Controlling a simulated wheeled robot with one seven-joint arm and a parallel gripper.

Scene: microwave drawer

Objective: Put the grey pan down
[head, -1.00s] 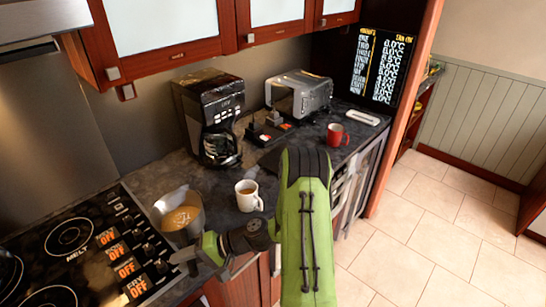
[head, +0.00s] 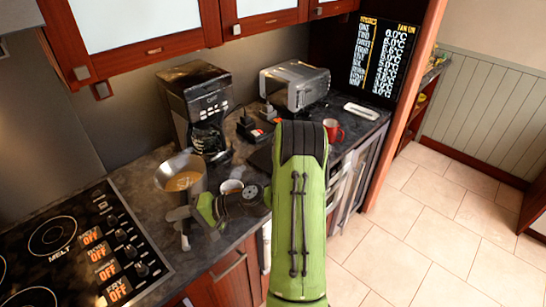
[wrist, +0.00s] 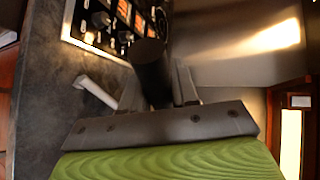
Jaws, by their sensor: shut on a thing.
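The grey pan (head: 167,179), with brown liquid inside, is upright over the dark counter just right of the stove, in front of the coffee maker. I cannot tell if its base touches the counter. My gripper (head: 180,214) is at its near side, shut on its handle. In the wrist view my gripper (wrist: 165,92) has a dark round handle (wrist: 150,68) between its fingers. The pan's body is not clear there.
The stove (head: 75,250) with its knobs is on the left. A white mug (head: 231,186) stands close to the pan, partly hidden by my wrist. The coffee maker (head: 195,95) is behind. A toaster oven (head: 295,85) and red mug (head: 333,130) are farther right.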

